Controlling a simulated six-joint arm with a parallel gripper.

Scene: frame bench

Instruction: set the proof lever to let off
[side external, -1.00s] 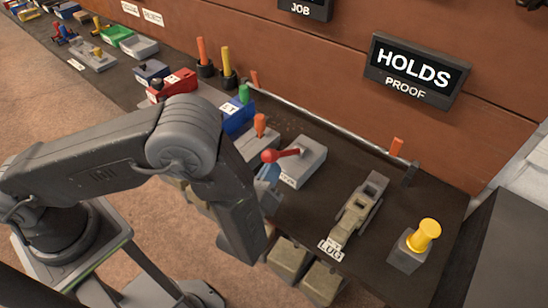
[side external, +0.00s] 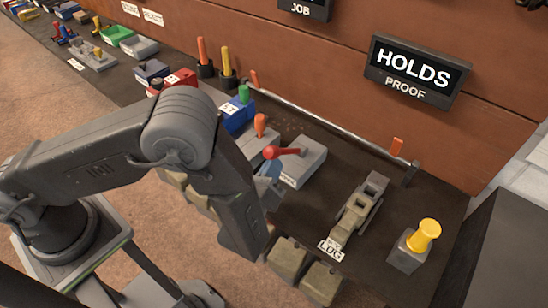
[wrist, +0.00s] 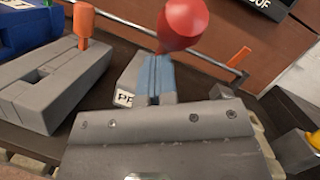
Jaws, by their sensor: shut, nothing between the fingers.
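The proof lever has a red knob (side external: 271,152) on a red arm and stands on a grey box (side external: 306,160) on the bench. The lever leans over to the left in the side view. My gripper (side external: 269,178) is shut and empty, its blue fingers just below the knob and beside the box. In the wrist view, the shut blue fingers (wrist: 152,75) reach toward the red knob (wrist: 184,22), which overlaps their tips; I cannot tell whether they touch.
A grey block with an orange lever (side external: 260,124) stands just left of the proof box. A rail (side external: 330,125) runs behind.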

